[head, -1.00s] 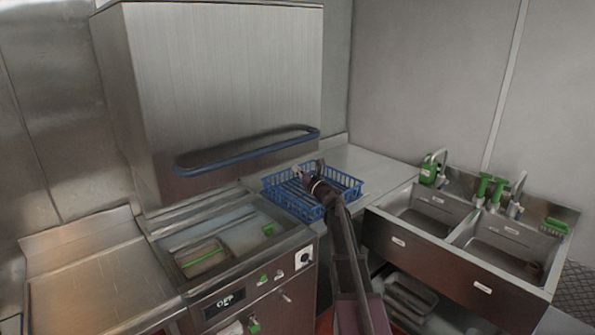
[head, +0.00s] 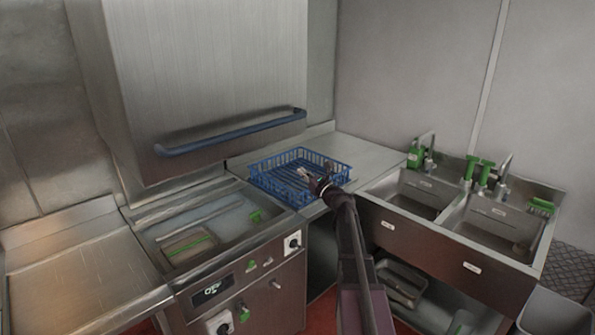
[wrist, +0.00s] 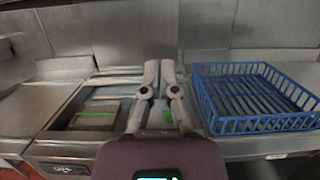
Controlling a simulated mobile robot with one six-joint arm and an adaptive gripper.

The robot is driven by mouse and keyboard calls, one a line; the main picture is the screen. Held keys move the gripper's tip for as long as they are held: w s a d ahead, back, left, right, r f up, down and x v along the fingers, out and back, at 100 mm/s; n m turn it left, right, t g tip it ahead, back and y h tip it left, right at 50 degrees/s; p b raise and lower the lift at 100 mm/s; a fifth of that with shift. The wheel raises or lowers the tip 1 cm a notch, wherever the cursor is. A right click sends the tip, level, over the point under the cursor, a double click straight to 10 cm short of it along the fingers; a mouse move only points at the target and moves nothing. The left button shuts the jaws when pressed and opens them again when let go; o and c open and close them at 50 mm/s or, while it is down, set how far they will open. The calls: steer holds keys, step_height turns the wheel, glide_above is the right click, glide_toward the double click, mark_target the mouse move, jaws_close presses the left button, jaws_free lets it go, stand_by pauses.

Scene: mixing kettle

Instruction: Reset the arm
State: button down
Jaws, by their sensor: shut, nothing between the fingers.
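My gripper (head: 309,177) is at the end of my dark arm, in front of the blue rack's right front side in the head view. In the wrist view my gripper (wrist: 158,68) shows two pale fingers pointing away, with nothing held between them. The blue basket-like rack (head: 290,170) sits on the steel counter and looks empty. It also shows to the right of my gripper in the wrist view (wrist: 255,92).
A steel hood machine (head: 190,80) with a blue bar handle (head: 230,132) stands open above a basin (head: 200,228). A double sink (head: 455,215) with green bottles and brushes is at the right. A grey bin (head: 553,322) stands on the floor at lower right.

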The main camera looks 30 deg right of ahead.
steer(key=shift+s, duration=0.1)
stand_by(0.5)
steer(key=s+a+f+n+g+y, duration=0.1)
steer(key=s+a+f+n+g, duration=0.25)
steer(key=a+n, duration=0.35)
steer(key=s+a+f+n+g+y, duration=0.1)
steer(key=s+a+f+n+g, duration=0.3)
steer(key=a, duration=0.4)
steer(key=s+a+f+n+g+y, duration=0.1)
steer(key=s+a+f+n+g, duration=0.1)
steer(key=a+f+n+g, duration=0.4)
steer(key=s+a+f+n+g+h, duration=0.3)
steer(key=s+n, duration=0.4)
steer(key=s, duration=0.3)
steer(key=s+a+f+n+g+h, duration=0.2)
steer(key=s+f+n+g+h, duration=0.1)
steer(key=s+f+n+h, duration=0.3)
steer(key=shift+s+a+f+n, duration=0.4)
steer(key=shift+s+n, duration=0.8)
steer(key=shift+s, duration=0.8)
